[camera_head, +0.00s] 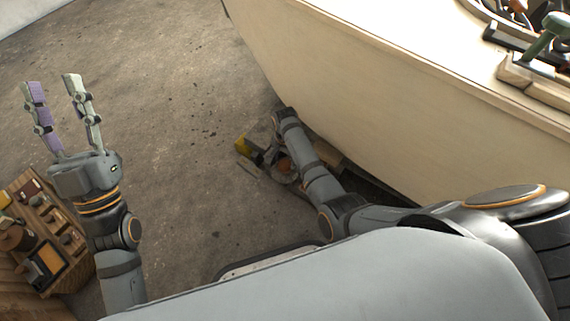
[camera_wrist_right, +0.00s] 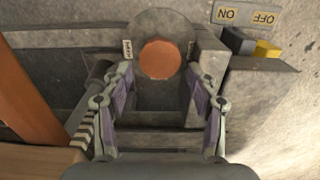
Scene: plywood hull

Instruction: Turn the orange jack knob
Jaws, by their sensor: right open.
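The orange jack knob (camera_wrist_right: 160,58) is round and faces the camera in the right wrist view, on a grey housing. My right gripper (camera_wrist_right: 159,74) is open, with one fingertip on either side of the knob's lower half. Gaps show between both fingertips and the knob; depth contact cannot be told. In the head view my right arm reaches down beside the hull, and its forearm hides much of the jack (camera_head: 268,163). My left gripper (camera_head: 53,84) is open and empty, raised above the floor at the left.
A yellow and dark switch (camera_wrist_right: 251,45) sits right of the knob under ON and OFF labels. The pale plywood hull (camera_head: 390,95) rises close beside my right arm. The concrete floor between is mostly clear.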

